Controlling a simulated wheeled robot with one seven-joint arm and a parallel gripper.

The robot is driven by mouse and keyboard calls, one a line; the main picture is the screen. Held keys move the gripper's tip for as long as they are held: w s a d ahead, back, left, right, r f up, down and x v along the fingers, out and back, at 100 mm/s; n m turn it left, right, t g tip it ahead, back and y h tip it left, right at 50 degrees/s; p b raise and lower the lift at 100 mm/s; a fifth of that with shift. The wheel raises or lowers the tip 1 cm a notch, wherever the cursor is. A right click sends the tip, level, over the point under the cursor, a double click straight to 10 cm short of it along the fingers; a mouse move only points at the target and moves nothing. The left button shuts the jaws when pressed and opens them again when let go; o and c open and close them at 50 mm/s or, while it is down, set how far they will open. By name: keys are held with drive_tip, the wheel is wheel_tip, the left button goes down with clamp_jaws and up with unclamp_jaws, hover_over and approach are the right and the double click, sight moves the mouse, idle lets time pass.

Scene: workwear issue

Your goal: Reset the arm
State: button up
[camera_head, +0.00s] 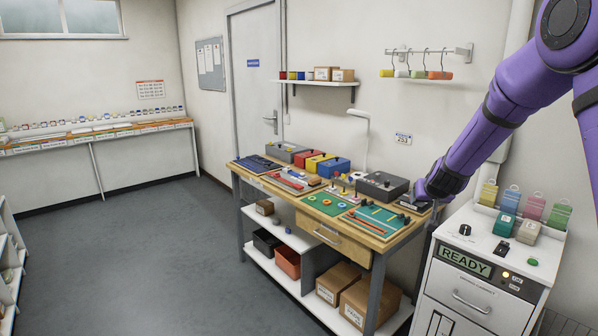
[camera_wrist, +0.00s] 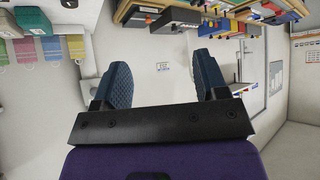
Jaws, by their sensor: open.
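My arm (camera_head: 510,100) is purple and reaches in from the upper right in the head view, bent down toward the right end of the workbench. My gripper (camera_head: 420,192) is beside the grey box at that end; its fingers are hard to make out there. In the wrist view my gripper (camera_wrist: 161,80) shows two blue ridged fingers spread wide apart, with nothing between them. The wrist picture looks upside down, with the bench items along its top. Whether the gripper touches anything on the bench cannot be told.
The wooden workbench (camera_head: 378,243) holds coloured boxes, a grey box (camera_head: 382,185) and a green mat (camera_head: 328,205). A white cabinet (camera_head: 475,290) with a READY display stands at the right, bearing coloured tags. A wall shelf (camera_head: 320,83) and a hook rail (camera_head: 430,51) hang above. The floor at left is clear.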

drive_tip(key=s+a+r+n+g+y, duration=0.1)
drive_tip(key=s+a+r, duration=0.2)
drive_tip(key=s+r, duration=0.6)
drive_tip(key=s+a+r+y, duration=0.25)
drive_tip(key=s+r, duration=0.45)
drive_tip(key=s, duration=0.4)
drive_tip(key=s+a+r+g+h, duration=0.1)
drive_tip(key=s+g+h, duration=0.1)
drive_tip(key=s, duration=2.4)
drive_tip(key=shift+s+r+n+g, duration=0.15)
drive_tip(key=shift+s+n+g, duration=0.05)
drive_tip(key=shift+n+g, duration=0.25)
drive_tip(key=shift+a, duration=0.1)
